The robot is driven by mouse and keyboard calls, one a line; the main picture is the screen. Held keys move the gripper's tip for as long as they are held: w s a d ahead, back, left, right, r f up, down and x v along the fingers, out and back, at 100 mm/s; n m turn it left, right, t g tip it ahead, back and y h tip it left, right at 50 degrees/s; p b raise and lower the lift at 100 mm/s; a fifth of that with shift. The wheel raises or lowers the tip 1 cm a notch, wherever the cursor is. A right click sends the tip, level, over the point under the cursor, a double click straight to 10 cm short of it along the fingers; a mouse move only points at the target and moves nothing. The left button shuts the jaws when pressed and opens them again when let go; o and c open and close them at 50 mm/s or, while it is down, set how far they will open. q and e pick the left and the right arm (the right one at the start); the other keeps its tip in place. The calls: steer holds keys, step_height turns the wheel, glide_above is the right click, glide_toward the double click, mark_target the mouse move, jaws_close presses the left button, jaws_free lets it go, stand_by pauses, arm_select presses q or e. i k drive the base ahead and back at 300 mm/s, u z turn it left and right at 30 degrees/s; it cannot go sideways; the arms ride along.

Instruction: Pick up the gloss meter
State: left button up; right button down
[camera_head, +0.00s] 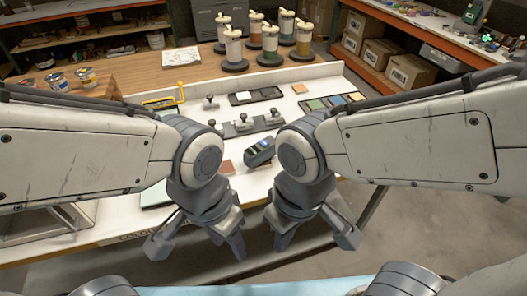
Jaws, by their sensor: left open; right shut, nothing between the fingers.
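A dark handheld device with a small green-lit screen, apparently the gloss meter (260,152), lies on the white table (240,185) between my two arms. Its right end is partly hidden by my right wrist. My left gripper (236,246) points down in front of the table's near edge, open and apart from the device. My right gripper (283,242) also points down, nearer the viewer than the device; it is shut and empty.
Behind the device stand a grey holder with knobbed tools (243,124), a black tray (254,96) and a tray of colour swatches (330,103). Several colorant canisters (270,45) stand on the wooden bench behind. Paint cans (87,77) are at left, and a yellow-handled item (165,98) lies nearby.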

mark_target(255, 156)
steer(key=z, duration=1.75)
steer(key=i, duration=0.9)
steer(key=u, duration=2.8)
